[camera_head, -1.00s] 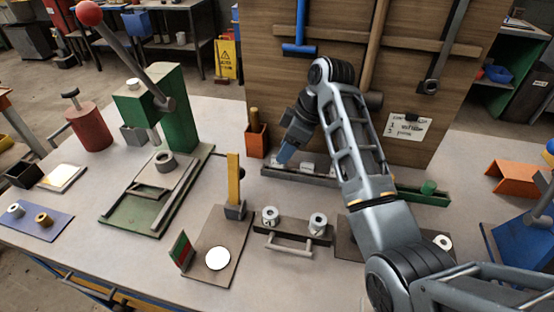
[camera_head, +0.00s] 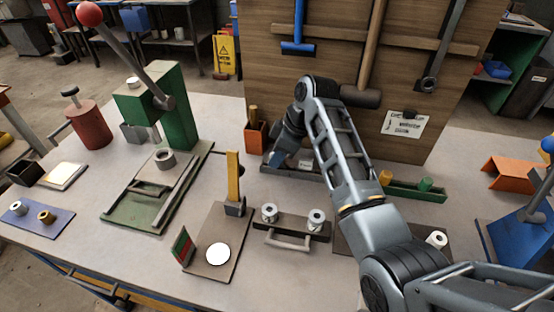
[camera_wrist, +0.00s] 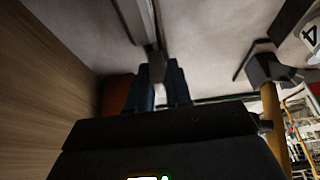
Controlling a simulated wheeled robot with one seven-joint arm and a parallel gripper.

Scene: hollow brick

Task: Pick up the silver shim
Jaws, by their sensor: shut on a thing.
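My gripper (camera_wrist: 159,80) is shut on a small grey metal piece, which I take to be the silver shim (camera_wrist: 156,66). It sits between the two blue fingertips in the wrist view. In the head view, my gripper (camera_head: 273,161) is low at the left end of the long grey tray (camera_head: 318,174), and the held piece cannot be made out there. Whether the piece is clear of the tray I cannot tell. Pale pieces (camera_head: 305,165) show in the tray beside the gripper, partly hidden by my arm.
An orange bin (camera_head: 256,138) stands just left of the gripper, against the wooden board (camera_head: 300,90) behind. A green tray (camera_head: 415,190) with small cylinders lies to the right. A holder with two white spools (camera_head: 291,228) and a post (camera_head: 233,175) stand in front.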

